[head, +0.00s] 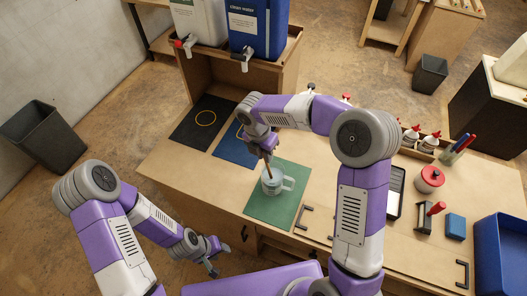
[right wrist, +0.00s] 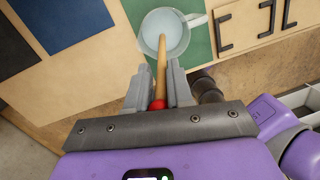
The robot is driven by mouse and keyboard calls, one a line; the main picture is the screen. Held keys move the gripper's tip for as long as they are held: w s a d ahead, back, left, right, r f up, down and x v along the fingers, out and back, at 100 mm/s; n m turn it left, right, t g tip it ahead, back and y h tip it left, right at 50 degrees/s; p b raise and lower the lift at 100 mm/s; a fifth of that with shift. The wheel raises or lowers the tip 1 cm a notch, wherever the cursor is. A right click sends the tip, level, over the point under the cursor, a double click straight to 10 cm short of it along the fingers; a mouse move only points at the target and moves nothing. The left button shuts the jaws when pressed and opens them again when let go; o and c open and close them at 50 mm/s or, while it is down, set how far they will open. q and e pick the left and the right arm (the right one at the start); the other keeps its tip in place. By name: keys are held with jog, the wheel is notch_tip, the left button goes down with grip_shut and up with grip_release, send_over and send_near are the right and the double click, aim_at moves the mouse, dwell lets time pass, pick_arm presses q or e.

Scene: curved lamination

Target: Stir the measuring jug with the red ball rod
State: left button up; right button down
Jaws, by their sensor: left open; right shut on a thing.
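The measuring jug (head: 280,187) is clear with a handle on its right and stands on the green mat (head: 258,207). The jug also shows in the right wrist view (right wrist: 177,45), with pale liquid inside. My right gripper (head: 267,150) is above the jug, shut on the red ball rod (head: 269,168). In the right wrist view the rod (right wrist: 161,70) is wooden, with red showing between the fingers, and its far end reaches into the jug. Whether it touches the bottom is hidden. My left gripper (head: 211,264) is open and empty, off the table's front edge.
Blue (head: 230,153) and black (head: 196,128) mats lie left of the green one. Two dispensers with taps stand on a shelf behind. Right of the jug are a dark tray (head: 396,190), a red canister (head: 430,180), a blue block (head: 455,226) and a blue bin (head: 502,250).

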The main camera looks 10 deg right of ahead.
aim_at(268, 166)
jog(key=shift+d+f+b, duration=0.2)
jog(key=shift+f+b, duration=0.45)
jog(key=shift+f, duration=0.6)
jog(key=shift+d+f+b, duration=0.15)
jog(key=shift+f+b, duration=0.55)
jog(key=shift+f, duration=0.55)
jog(key=shift+d+f+b, duration=0.2)
jog(key=shift+f+b, duration=0.45)
jog(key=shift+f, duration=0.6)
